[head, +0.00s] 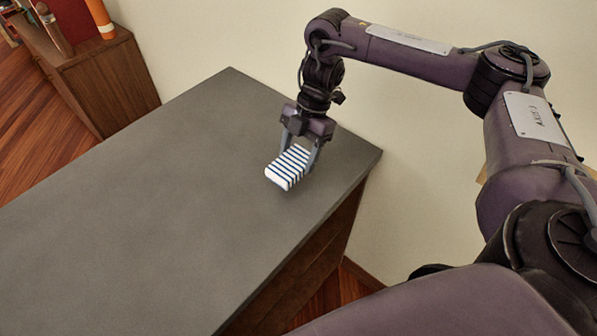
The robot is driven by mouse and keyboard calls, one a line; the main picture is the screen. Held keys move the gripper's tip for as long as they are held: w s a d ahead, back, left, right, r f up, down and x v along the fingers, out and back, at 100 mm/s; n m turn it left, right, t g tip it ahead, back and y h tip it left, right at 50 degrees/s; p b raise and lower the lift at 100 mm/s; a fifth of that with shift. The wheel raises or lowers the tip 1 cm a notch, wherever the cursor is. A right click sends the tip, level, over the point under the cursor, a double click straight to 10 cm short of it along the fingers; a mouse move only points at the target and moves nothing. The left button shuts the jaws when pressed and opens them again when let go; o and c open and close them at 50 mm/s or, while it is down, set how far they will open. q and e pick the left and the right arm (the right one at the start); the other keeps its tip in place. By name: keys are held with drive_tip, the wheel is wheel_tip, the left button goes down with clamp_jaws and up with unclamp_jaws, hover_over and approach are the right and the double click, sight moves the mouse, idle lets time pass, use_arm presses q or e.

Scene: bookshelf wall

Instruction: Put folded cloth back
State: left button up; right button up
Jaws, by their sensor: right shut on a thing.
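The folded cloth (286,170) is white with dark blue stripes and shows in the head view, right of the middle of the grey tabletop. My right gripper (301,155) points down and is shut on the cloth, with a finger on either side of it. A faint shadow lies just below the cloth; I cannot tell whether it touches the top or hangs slightly above it. My left gripper is not in view.
The grey tabletop (150,190) is otherwise bare, with wide free room to the left. Its right edge drops to a wooden floor. A brown wooden cabinet (100,85) with an orange object (100,18) stands at the upper left. A cream wall is behind.

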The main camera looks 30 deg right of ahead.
sight(299, 167)
wheel_tip(299, 167, down, 5)
drive_tip(key=shift+f+b, duration=0.1)
drive_tip(key=shift+b, duration=0.35)
drive_tip(key=shift+f, duration=0.35)
drive_tip(key=shift+f, duration=0.2)
drive_tip(key=o, duration=0.9)
drive_tip(key=shift+o, duration=0.2)
drive_tip(key=shift+d+r, duration=0.1)
drive_tip(key=shift+r, duration=0.4)
drive_tip(key=p+v, duration=0.2)
drive_tip(key=v, duration=0.9)
drive_tip(key=shift+r+p, duration=0.25)
drive_tip(key=shift+p, duration=0.15)
